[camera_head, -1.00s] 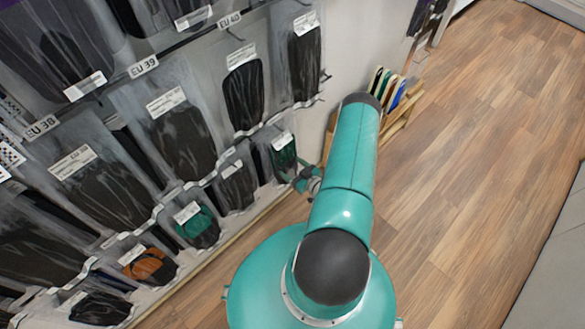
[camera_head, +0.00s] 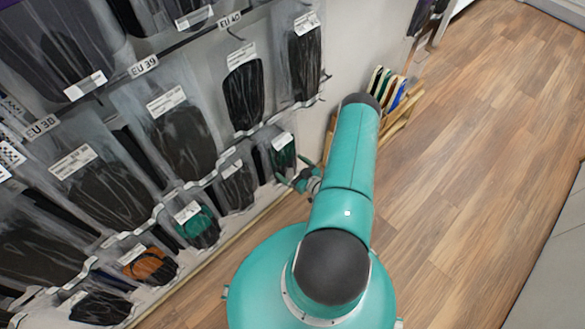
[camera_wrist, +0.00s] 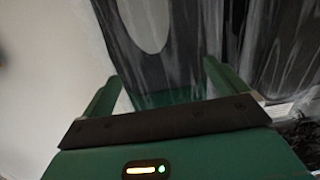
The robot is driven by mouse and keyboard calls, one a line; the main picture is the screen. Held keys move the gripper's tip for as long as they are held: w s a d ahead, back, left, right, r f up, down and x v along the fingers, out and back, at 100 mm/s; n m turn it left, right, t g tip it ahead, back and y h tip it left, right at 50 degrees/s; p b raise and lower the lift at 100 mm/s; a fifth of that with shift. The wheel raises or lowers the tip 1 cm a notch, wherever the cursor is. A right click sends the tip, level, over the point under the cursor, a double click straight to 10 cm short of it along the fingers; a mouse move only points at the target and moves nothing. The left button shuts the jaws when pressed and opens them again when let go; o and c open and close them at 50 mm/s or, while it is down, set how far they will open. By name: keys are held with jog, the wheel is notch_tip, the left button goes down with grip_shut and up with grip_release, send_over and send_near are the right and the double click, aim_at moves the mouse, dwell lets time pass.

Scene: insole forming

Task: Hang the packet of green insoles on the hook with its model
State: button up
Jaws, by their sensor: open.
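A packet with green insoles (camera_head: 283,158) hangs at the right end of the lower row, its white label on top. I cannot make out the hook behind it. Another packet with green insoles (camera_head: 196,224) hangs further left in the same row. My gripper (camera_head: 290,182) is open, just below and right of the right-hand green packet. In the wrist view, the open green fingers (camera_wrist: 162,72) point at clear packets with dark insoles, and a green strip (camera_wrist: 172,96) shows between them. I cannot tell whether the fingers touch the packet.
Large packets with dark insoles (camera_head: 183,135) fill the upper row, under size tags such as EU 39 (camera_head: 144,66). A packet with orange insoles (camera_head: 148,265) hangs lower left. A wooden rack (camera_head: 398,125) with coloured boards stands on the floor beyond my arm. The floor at right is clear.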

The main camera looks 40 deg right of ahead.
jog(key=s+r, duration=0.2)
jog(key=s, duration=1.1)
jog(key=shift+s+d+r, duration=0.2)
jog(key=shift+s, duration=0.1)
